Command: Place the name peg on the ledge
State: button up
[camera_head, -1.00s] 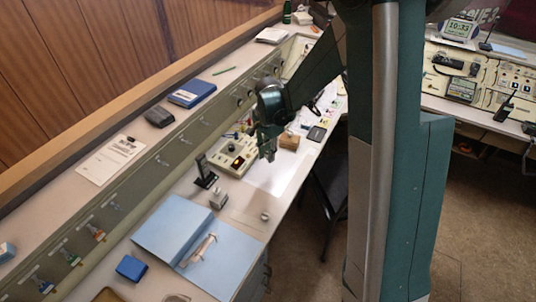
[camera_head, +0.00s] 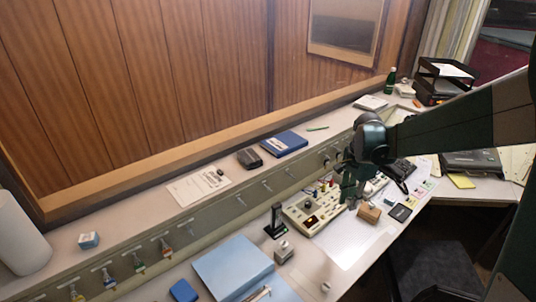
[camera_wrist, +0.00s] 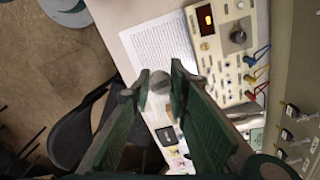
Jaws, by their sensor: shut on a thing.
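My gripper (camera_head: 350,202) points down over the desk, just left of a small wooden block, in the head view. In the wrist view my gripper (camera_wrist: 159,85) is shut on a small grey rounded piece (camera_wrist: 158,80), seen end-on between the fingertips. It seems to be the name peg, but no name can be read. In the head view the fingers mostly hide it. The ledge (camera_head: 225,172) is the long raised shelf along the wood-panelled wall, behind and left of my gripper. The held piece is apart from it.
On the ledge are a notice sheet (camera_head: 198,187), a dark case (camera_head: 249,158) and a blue book (camera_head: 284,144). Hooks and tags line its front. A control panel (camera_head: 322,207), black stand (camera_head: 276,222) and wooden block (camera_head: 369,212) are near my gripper. The ledge's left front stretch is fairly clear.

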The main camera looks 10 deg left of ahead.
aim_at(350, 199)
notch_tip(350, 199, up, 19)
jog(key=w+a+r+n+p, duration=0.1)
jog(key=a+n+p, duration=0.75)
jog(key=a, duration=2.75)
jog(key=s+a+n+p, duration=0.25)
jog(key=s+a, duration=0.25)
jog(key=a, duration=0.6)
jog(key=s+a+f+n+p, duration=0.1)
jog(key=s+a+n+p, duration=0.15)
jog(key=s+a, duration=0.6)
jog(key=s+a+n+p, duration=0.2)
jog(key=a+n, duration=0.1)
jog(key=a, duration=1.1)
jog(key=shift+s+f, duration=0.2)
jog(key=shift+f, duration=1.1)
jog(key=shift+s+f, duration=0.15)
jog(key=shift+f, duration=1.15)
jog(key=shift+d, duration=0.1)
jog(key=shift+f+p, duration=0.35)
jog(key=shift+f, duration=2.8)
